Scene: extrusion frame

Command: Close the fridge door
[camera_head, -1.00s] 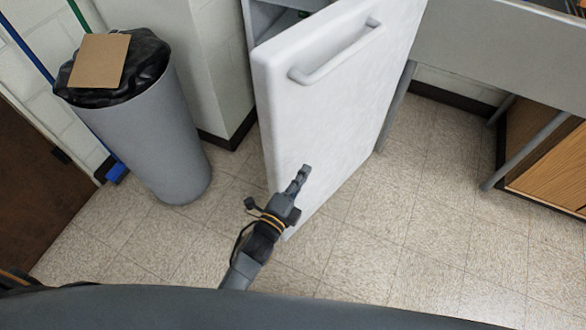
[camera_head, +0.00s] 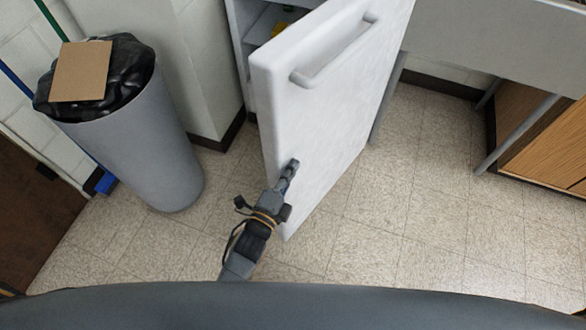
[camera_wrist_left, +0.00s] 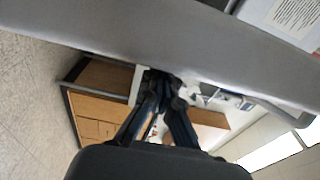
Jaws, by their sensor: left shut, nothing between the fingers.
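The white fridge door (camera_head: 335,110) stands open in the head view, with its free edge toward me. Its long handle (camera_head: 338,52) is on the face turned to the right. Behind the door, part of the fridge interior (camera_head: 262,28) shows, with a shelf and a small yellow item. My left gripper (camera_head: 290,166) is shut and empty. It overlaps the lower part of the door near its free edge; I cannot tell whether it touches. Its fingers also show in the left wrist view (camera_wrist_left: 165,90), where the door is not clearly seen. My right gripper is out of view.
A grey bin (camera_head: 140,140) with a black bag and a piece of cardboard (camera_head: 82,71) stands left of the fridge. A grey table (camera_head: 490,35) and a wooden cabinet (camera_head: 550,150) stand at the right. The floor (camera_head: 400,235) between is clear.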

